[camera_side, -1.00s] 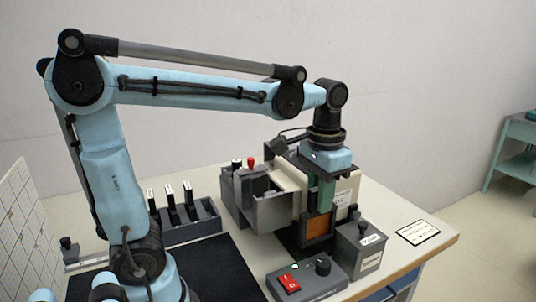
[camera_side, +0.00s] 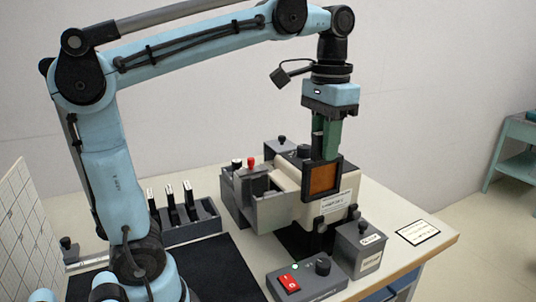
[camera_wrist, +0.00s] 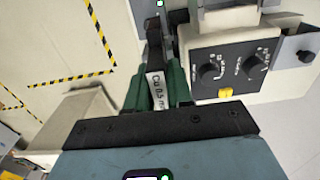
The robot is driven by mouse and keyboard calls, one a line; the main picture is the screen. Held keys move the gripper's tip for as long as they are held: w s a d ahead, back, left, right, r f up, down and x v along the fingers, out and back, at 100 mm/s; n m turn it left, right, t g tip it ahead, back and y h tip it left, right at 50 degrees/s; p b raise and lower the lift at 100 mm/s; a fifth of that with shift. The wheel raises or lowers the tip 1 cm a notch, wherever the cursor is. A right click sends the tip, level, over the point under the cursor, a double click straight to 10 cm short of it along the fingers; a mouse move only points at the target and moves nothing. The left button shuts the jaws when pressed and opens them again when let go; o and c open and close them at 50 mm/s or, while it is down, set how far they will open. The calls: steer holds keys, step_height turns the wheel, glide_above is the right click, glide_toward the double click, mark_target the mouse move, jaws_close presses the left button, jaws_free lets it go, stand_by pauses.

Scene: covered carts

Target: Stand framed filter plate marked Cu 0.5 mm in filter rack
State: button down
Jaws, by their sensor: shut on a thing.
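The framed filter plate marked Cu 0.5 mm (camera_side: 322,179) is a copper-coloured square in a dark frame. My gripper (camera_side: 325,152) has green fingers shut on its upper part and holds it upright, in front of the beige instrument in the side view. In the wrist view the label "Cu 0.5 m" (camera_wrist: 157,92) shows between the green fingers (camera_wrist: 157,95). The filter rack (camera_side: 207,222) is a grey slotted block at the left in the side view, with several dark white-topped plates standing in it.
The beige instrument (camera_side: 290,205) with a grey open box (camera_side: 262,208) stands below and left of the plate. A grey block with a knob (camera_side: 362,245) and a red-switch control box (camera_side: 305,280) stand in front. A black mat (camera_side: 205,268) is clear.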

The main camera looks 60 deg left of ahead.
step_height(320, 180, up, 8)
steer(key=shift+f, duration=0.25)
steer(key=s+a+n, duration=0.2)
steer(key=a+n, duration=0.3)
steer(key=a, duration=0.4)
steer(key=s+a+n, duration=0.3)
steer(key=a+n, duration=0.1)
steer(key=a, duration=0.4)
steer(key=s+a+n, duration=0.9)
steer(key=s+a, duration=0.1)
steer(key=a, duration=0.2)
step_height(320, 180, down, 28)
steer(key=shift+s, duration=0.35)
steer(key=shift+d, duration=0.1)
steer(key=c, duration=1)
jaws_free()
